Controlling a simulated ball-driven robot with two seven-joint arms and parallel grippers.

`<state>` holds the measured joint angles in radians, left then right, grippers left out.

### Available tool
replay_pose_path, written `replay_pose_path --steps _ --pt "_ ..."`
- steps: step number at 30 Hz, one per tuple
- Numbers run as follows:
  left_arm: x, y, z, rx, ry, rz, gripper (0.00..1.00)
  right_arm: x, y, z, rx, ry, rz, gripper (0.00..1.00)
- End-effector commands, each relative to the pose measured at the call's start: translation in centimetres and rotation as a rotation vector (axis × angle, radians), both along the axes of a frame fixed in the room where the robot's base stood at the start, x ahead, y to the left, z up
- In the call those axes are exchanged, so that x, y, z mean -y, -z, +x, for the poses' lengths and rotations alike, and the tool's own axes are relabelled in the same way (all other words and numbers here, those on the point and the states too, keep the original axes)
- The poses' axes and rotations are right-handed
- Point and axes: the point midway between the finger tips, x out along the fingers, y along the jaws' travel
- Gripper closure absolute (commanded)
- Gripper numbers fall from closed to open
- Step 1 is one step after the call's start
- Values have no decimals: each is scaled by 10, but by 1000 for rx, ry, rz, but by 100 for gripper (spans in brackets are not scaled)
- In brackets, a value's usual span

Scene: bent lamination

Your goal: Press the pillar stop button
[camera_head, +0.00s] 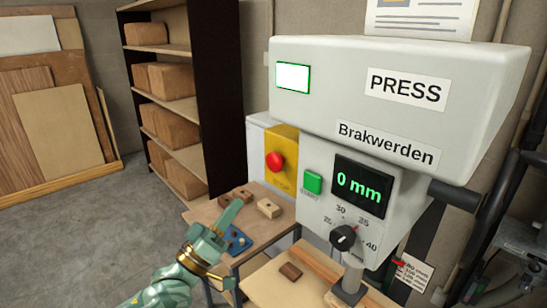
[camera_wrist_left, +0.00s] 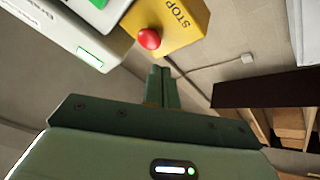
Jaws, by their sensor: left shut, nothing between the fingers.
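The red stop button (camera_head: 276,161) sits on a yellow box (camera_head: 283,143) on the left side of the press. In the left wrist view the red button (camera_wrist_left: 149,38) and the yellow box marked STOP (camera_wrist_left: 186,22) show near the top, beyond the fingertips. My left gripper (camera_head: 233,209) is shut and empty. In the head view it appears below and left of the button, apart from it, in front of the small table. The shut fingers (camera_wrist_left: 161,74) also show in the wrist view, just below the button in the picture. My right gripper is not in view.
A green start button (camera_head: 313,182), a display reading 0 mm (camera_head: 362,187) and a black dial (camera_head: 343,237) sit right of the stop button. A small wooden table (camera_head: 262,229) with wooden pieces stands below.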

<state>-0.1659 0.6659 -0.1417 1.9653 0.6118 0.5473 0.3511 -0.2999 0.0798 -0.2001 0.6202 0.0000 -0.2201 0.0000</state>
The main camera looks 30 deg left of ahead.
Motion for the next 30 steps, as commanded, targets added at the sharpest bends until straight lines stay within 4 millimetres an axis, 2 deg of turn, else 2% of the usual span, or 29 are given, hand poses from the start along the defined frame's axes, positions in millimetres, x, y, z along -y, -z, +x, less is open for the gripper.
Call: replay_pose_path --steps 1,3,8,12,23,30 --pt "4 -17 -7 36 33 -59 100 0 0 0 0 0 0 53" --pt "6 -36 -16 80 74 -145 100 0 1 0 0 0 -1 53" --pt "4 -63 -30 144 146 -311 100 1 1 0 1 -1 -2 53" --pt "-2 -67 -32 159 174 -389 100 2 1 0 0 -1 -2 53" --pt "-1 -66 -30 157 174 -388 100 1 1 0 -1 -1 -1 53" --pt "8 -65 -8 160 174 -388 100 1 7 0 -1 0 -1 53"
